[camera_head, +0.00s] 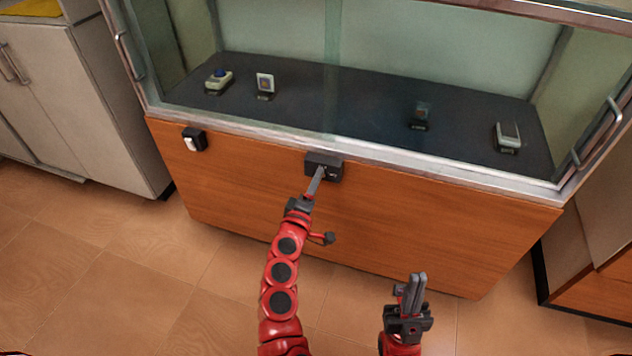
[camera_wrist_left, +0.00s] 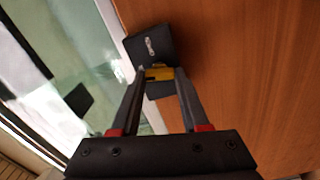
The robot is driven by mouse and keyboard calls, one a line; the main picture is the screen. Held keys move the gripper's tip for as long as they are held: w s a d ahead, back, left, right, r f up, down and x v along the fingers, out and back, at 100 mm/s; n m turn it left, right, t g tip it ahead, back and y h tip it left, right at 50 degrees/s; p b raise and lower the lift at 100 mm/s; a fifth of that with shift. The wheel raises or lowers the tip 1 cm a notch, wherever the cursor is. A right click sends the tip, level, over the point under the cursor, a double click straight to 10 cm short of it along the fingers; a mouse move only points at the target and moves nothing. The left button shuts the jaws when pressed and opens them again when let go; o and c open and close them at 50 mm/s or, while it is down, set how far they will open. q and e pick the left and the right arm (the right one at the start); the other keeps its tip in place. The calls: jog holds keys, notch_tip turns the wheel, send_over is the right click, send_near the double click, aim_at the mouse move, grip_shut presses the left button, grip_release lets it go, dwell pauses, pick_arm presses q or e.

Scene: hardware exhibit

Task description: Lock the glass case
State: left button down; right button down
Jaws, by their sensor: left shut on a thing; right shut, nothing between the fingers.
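The glass case (camera_head: 430,215) has a wooden front below and glass panes in a metal frame above. A black lock box (camera_head: 329,160) sits on the wooden front just below the metal rim. It also shows in the left wrist view (camera_wrist_left: 150,43), with a light slot-like mark on its face. My left gripper (camera_head: 318,175) is at the lock box, shut on a small yellow piece (camera_wrist_left: 158,73), probably a key. The piece is right at the box; how far it goes in is hidden. My right gripper (camera_head: 418,280) is shut and empty, low and apart from the case.
A small black and white device (camera_head: 194,140) is on the wooden front, left of the lock box. Several small exhibits stand on the dark shelf (camera_head: 340,95) behind the glass. Grey cabinets (camera_head: 75,90) stand at the left. The tiled floor (camera_head: 110,265) in front is clear.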

pick_arm(q)
jog(key=shift+n, duration=1.2)
jog(key=shift+f, duration=0.1)
jog(key=shift+c, duration=2)
grip_release()
jog(key=p+v, duration=0.1)
jog(key=v, duration=1.6)
jog(key=shift+s+p, duration=0.2)
jog(key=shift+p, duration=0.2)
